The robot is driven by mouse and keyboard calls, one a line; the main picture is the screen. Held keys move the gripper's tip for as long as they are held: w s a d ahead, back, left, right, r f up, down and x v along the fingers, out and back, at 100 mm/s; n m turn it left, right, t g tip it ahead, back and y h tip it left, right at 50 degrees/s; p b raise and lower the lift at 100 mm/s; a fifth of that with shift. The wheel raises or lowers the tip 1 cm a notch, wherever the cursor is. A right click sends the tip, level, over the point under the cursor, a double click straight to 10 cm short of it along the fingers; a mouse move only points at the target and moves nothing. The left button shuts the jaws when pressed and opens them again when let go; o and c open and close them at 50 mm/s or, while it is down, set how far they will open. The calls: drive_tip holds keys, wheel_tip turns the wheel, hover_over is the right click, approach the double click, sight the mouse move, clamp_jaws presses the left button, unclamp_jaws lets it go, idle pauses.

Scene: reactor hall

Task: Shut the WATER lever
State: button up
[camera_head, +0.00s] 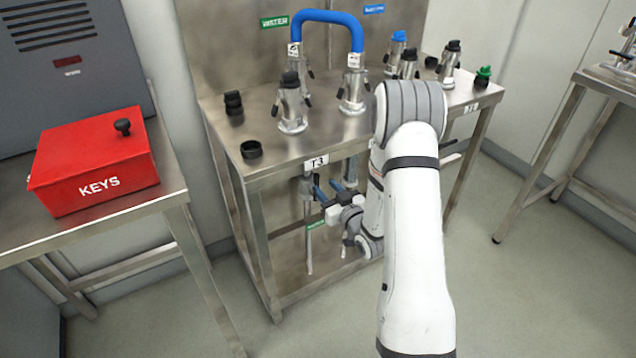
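The green WATER label (316,225) hangs on a vertical pipe (308,245) under the steel table marked T3. Small blue parts (319,190) show beside that pipe, just below the tabletop. I cannot tell clearly whether they are the lever's handle or part of my gripper. My gripper (326,200) is under the table's front edge, close to the pipe and the blue parts. It is small and partly hidden by my arm, so its opening and any contact are not clear. A second green WATER sign (274,22) is on the back panel.
The steel table (275,165) carries several metal couplings, two joined by a blue hose (328,17). Its front edge and legs surround the space at my gripper. A red KEYS box (95,160) stands on a table at left. Another table (600,85) is at right. Floor between is clear.

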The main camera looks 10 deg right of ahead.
sight(317, 178)
drive_tip(key=shift+x, duration=2.25)
drive_tip(key=shift+c, duration=0.2)
clamp_jaws()
